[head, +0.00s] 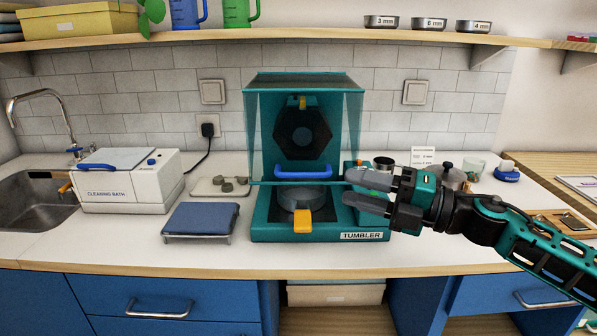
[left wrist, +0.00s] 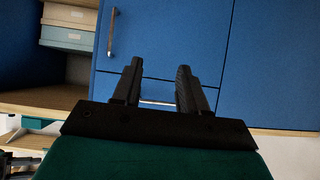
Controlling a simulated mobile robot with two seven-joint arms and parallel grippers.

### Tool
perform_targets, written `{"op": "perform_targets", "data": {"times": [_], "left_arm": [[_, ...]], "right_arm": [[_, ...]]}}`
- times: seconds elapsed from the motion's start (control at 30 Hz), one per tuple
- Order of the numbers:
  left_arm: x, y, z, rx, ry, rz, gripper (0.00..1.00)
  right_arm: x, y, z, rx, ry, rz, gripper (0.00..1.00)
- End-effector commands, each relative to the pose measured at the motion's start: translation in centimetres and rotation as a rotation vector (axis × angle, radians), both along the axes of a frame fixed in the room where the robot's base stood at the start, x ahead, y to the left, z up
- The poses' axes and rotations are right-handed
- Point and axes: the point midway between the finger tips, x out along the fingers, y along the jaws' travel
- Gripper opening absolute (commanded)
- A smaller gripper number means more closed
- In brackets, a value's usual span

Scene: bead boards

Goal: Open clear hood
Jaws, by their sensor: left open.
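The clear teal-tinted hood (head: 258,130) stands over the back of the teal tumbler (head: 275,235). A blue handle (head: 303,173) runs along the hood's lower front edge. I cannot tell whether that edge rests on the base or sits slightly above it. A dark hexagonal drum (head: 302,133) shows through the pane. A grey round cup with an orange tab (head: 303,220) sits at the front of the base. My right gripper (head: 346,187) is open and empty, fingertips just right of the handle. My left gripper (left wrist: 157,80) is open and empty, facing blue cabinet fronts.
The cleaning bath (head: 125,190) and sink (head: 38,205) are on the left. A blue pad on a rack (head: 200,219) lies left of the tumbler. A shelf (head: 300,43) spans above the hood. Jars and a card (head: 423,156) stand behind my right gripper.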

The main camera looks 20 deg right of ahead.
Motion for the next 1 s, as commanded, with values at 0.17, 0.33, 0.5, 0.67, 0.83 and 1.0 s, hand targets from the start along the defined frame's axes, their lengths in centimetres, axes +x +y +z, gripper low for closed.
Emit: {"op": "perform_targets", "data": {"times": [0.17, 0.33, 0.5, 0.67, 0.83, 1.0], "left_arm": [[-0.3, 0.2, 0.1, 0.003, 0.01, 0.007, 0.43], [-0.5, 0.5, 0.5, 0.007, 0.006, 0.013, 0.43], [-0.7, 1.0, 0.5, 0.016, 0.013, 0.021, 0.43], [-0.8, 1.3, 0.7, 0.019, 0.009, 0.025, 0.43], [-0.8, 1.3, 0.7, 0.019, 0.009, 0.025, 0.43], [-0.9, 1.3, 0.7, 0.02, 0.011, 0.024, 0.43]], "right_arm": [[1.6, 2.0, 0.6, 0.004, -0.003, 0.001, 0.37], [3.3, 4.2, 0.8, 0.005, -0.004, 0.0, 0.37], [4.9, 6.3, 0.9, 0.003, -0.002, 0.001, 0.37], [6.0, 7.6, 0.8, 0.003, 0.0, -0.001, 0.37], [6.4, 8.2, 0.7, 0.001, 0.001, -0.001, 0.37], [6.4, 8.2, 0.7, 0.001, 0.001, -0.002, 0.37]]}}
